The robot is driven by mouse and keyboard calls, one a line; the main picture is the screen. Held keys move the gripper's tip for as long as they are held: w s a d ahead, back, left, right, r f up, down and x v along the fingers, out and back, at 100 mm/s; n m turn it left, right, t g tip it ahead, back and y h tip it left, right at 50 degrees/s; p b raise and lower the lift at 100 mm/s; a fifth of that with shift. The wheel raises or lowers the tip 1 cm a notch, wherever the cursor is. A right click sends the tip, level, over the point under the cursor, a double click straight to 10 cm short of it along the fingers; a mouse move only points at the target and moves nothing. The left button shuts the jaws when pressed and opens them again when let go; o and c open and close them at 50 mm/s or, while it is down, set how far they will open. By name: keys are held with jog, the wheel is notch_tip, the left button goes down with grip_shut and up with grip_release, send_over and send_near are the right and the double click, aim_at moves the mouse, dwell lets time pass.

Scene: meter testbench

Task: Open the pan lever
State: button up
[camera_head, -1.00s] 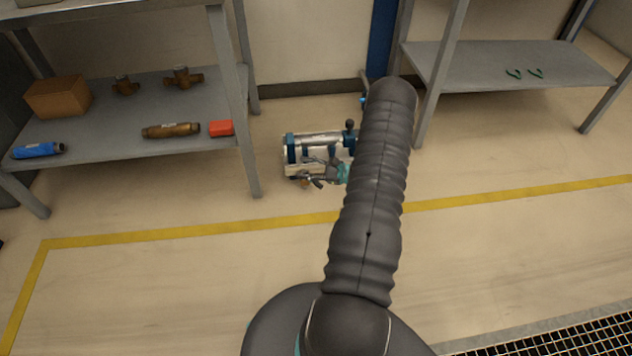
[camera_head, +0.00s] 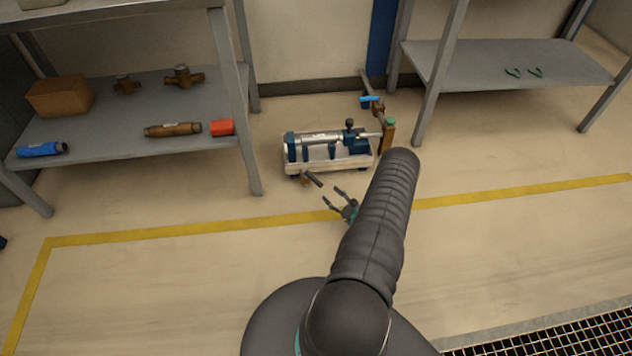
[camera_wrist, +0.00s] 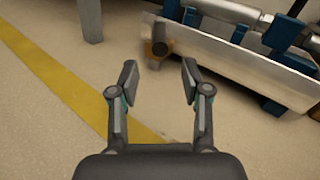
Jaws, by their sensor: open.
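The meter testbench (camera_head: 330,160) stands on the floor by the wall, a pale pan with blue supports and a silver cylinder. A short dark lever (camera_head: 313,179) with a brass-coloured fitting (camera_head: 304,183) sticks out at the pan's front left. The wrist view shows the lever's dark end (camera_wrist: 162,37) almost end-on, above the fitting (camera_wrist: 155,56). My gripper (camera_head: 333,196) is open and empty, in front of the lever and apart from it. In the wrist view, the lever lies beyond the gap between my fingertips (camera_wrist: 158,75).
A shelf (camera_head: 85,151) with pipe pieces and a box stands left; its leg (camera_wrist: 91,20) shows in the wrist view. Another shelf (camera_head: 470,68) stands right. A pipe with a blue-handled valve (camera_head: 371,99) is behind the bench. The floor in front is clear.

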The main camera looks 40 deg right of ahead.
send_near(307, 173)
jog(key=w, duration=0.3)
jog(key=w+f, duration=0.1)
jog(key=w, duration=0.1)
jog(key=shift+d, duration=0.25)
grip_shut()
